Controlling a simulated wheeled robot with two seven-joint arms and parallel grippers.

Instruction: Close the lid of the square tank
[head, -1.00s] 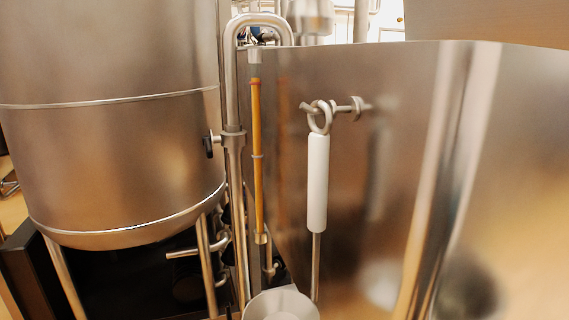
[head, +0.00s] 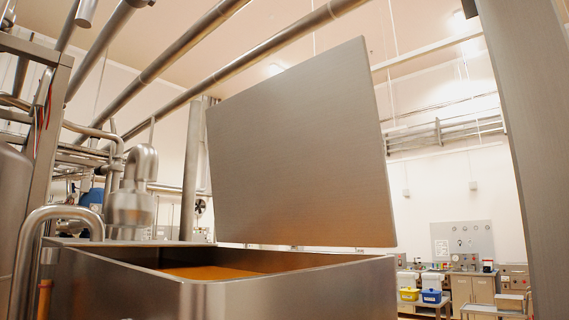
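The square tank (head: 290,298) is a brushed steel box with its open top at the bottom centre of the head view. Its lid (head: 300,150) is a flat grey metal panel. It stands raised and tilted up along the tank's far edge, so the tank is open. Orange-brown contents (head: 210,272) show inside below the rim. The lower part of the tank is out of the picture. Neither of my grippers is in the view.
A curved steel pipe (head: 40,225) and a steel elbow fitting (head: 130,200) stand left of the tank. A wide grey upright panel (head: 525,130) fills the right edge. Pipes run overhead. A bench with a yellow bin (head: 409,294) and a blue bin (head: 431,296) stands far behind, right.

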